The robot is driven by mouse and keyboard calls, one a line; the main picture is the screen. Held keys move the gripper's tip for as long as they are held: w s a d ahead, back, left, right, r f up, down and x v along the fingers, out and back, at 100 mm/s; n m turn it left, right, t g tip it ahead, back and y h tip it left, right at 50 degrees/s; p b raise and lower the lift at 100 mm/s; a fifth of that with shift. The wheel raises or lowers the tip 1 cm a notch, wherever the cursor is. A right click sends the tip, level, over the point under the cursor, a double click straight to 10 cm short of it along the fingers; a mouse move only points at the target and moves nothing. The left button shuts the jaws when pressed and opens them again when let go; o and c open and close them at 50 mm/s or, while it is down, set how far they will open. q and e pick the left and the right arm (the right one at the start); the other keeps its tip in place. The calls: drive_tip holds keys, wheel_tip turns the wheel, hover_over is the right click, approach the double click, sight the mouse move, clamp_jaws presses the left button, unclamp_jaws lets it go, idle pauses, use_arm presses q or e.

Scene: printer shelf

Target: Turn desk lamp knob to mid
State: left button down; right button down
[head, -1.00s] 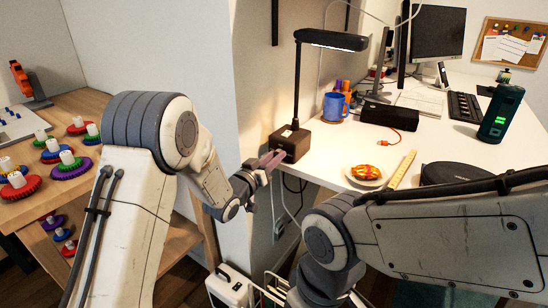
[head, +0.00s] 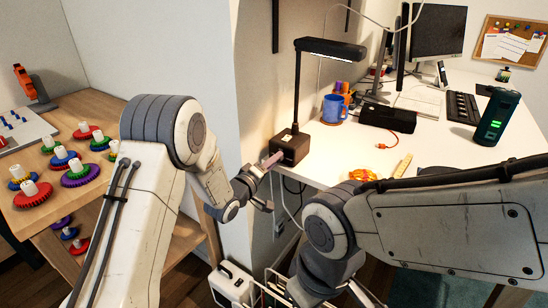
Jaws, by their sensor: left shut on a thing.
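The black desk lamp (head: 297,90) stands at the left edge of the white desk, and the strip under its head is lit. Its dark box-shaped base (head: 289,147) sits at the desk's corner. My left gripper (head: 270,161) is at the base's front left side, with its fingers shut on what appears to be the lamp knob. The fingers hide the knob, so its setting cannot be read. My right arm crosses the lower right, and its gripper is out of view.
The white desk (head: 340,160) holds a blue mug (head: 334,108), a black box (head: 388,117), a dark green bottle (head: 496,117) and a ruler (head: 402,166). A wooden shelf (head: 100,200) with coloured gears stands left. My right arm covers the desk's front.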

use_arm(q)
drive_tip(key=shift+n+g+p, duration=0.3)
drive_tip(key=shift+n+p, duration=1.55)
drive_tip(key=shift+n, duration=1.65)
drive_tip(key=shift+f, duration=0.1)
drive_tip(key=c, duration=0.6)
unclamp_jaws()
drive_tip(key=shift+a, duration=0.1)
drive_tip(key=shift+f, duration=0.15)
